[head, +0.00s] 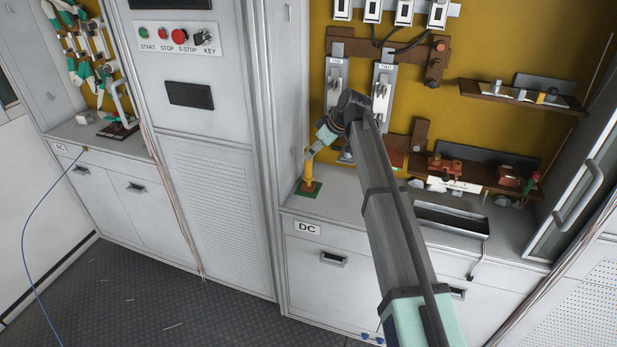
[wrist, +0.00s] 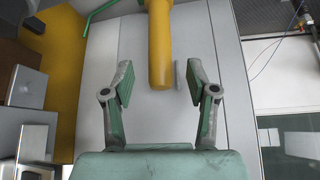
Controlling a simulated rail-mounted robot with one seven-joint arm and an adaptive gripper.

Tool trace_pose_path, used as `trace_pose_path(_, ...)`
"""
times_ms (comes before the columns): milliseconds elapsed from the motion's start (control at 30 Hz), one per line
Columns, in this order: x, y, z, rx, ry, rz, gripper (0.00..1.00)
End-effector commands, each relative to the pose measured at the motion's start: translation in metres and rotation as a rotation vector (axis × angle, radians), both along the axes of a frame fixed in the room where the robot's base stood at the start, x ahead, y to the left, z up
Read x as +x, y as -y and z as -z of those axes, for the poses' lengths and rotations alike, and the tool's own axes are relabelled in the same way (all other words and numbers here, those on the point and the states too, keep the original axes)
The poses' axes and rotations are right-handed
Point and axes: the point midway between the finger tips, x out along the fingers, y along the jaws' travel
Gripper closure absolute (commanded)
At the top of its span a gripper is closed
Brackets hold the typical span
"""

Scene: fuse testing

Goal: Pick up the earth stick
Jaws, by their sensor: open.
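The earth stick, a yellow rod (head: 308,170), stands upright on a green base (head: 307,189) at the left end of the DC cabinet's counter. My gripper (head: 312,150) is beside its upper part, coming from the right. In the wrist view the yellow rod (wrist: 159,45) appears between the two spread fingers (wrist: 160,82), with its rounded end towards me. The fingers are open and a gap shows on each side of the rod. I cannot tell how deep the rod lies between them. My arm hides part of the counter and back panel.
The cabinet's left wall (head: 283,110) is close to the stick. A yellow back panel (head: 460,110) carries switches and two metal holders right of my gripper. A shelf (head: 480,178) with terminals and a dark tray (head: 452,217) lie further right.

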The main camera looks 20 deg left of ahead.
Motion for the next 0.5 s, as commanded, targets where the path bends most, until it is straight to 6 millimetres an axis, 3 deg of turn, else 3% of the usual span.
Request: trace_pose_path(500, 0.004, -0.023, 0.043, -0.001, 0.000, 0.000, 0.42)
